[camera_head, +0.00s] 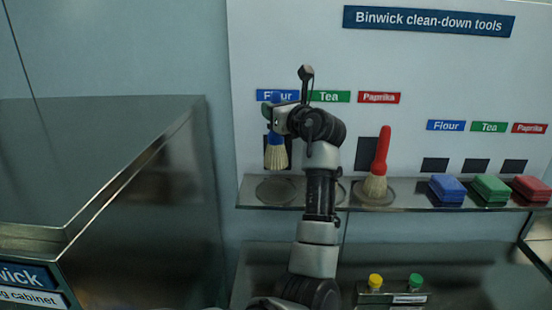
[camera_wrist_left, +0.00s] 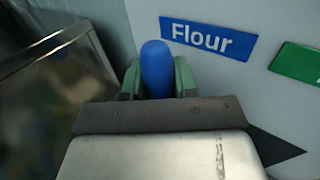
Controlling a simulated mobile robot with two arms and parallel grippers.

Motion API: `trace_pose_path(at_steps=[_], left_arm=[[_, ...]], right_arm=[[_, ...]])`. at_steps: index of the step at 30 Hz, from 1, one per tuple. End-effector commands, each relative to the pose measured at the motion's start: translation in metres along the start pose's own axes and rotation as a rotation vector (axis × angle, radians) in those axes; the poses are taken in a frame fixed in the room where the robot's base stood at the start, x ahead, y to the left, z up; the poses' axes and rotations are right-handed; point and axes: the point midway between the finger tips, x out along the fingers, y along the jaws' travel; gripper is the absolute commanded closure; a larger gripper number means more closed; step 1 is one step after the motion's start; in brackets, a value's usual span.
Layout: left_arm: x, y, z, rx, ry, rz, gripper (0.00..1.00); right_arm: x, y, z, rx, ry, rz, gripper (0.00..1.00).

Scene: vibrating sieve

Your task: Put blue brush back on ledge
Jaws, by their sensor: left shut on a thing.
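The blue brush (camera_head: 275,151) hangs bristles down in my left gripper (camera_head: 278,117), above and close to the left end of the ledge (camera_head: 328,207). A round ring spot (camera_head: 277,190) on the ledge lies below the bristles and looks empty. In the left wrist view, the brush's blue handle (camera_wrist_left: 157,68) stands between the green fingers of my left gripper (camera_wrist_left: 158,80), which is shut on it. The blue Flour label (camera_head: 277,96) is on the board behind the brush. My arm hides the Tea place on the ledge. My right gripper is not in view.
The red brush (camera_head: 381,155) stands on the ledge right of my arm. Blue (camera_head: 447,188), green (camera_head: 490,188) and red (camera_head: 531,188) blocks sit farther right. A metal cabinet (camera_head: 100,160) stands left. A small holder with yellow (camera_head: 375,281) and green (camera_head: 416,281) tops is below.

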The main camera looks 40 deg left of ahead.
Motion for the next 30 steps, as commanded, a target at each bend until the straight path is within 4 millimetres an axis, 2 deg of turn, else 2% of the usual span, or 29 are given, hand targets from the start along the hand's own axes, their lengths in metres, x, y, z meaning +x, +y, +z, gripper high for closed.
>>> trace_pose_path(at_steps=[3,9,15,21,28,29,30], left_arm=[[-0.001,0.0,-0.021,0.003,-0.001,-0.001,0.96],[-0.001,0.0,-0.042,0.001,-0.001,-0.001,0.96],[-0.001,0.0,-0.069,0.001,-0.001,-0.001,0.96],[-0.001,0.0,-0.074,-0.002,-0.002,-0.001,0.96],[-0.001,0.0,-0.077,-0.001,-0.002,-0.001,0.96],[-0.001,0.0,-0.077,-0.002,-0.001,-0.001,0.69],[-0.001,0.0,-0.077,-0.002,-0.001,-0.001,0.63]], right_arm=[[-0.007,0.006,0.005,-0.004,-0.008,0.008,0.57],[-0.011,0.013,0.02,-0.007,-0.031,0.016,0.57],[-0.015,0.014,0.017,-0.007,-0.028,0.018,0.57],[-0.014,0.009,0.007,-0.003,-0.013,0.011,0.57],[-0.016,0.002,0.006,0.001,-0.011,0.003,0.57],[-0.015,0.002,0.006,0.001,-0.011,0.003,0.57],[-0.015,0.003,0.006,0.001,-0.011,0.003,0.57]])
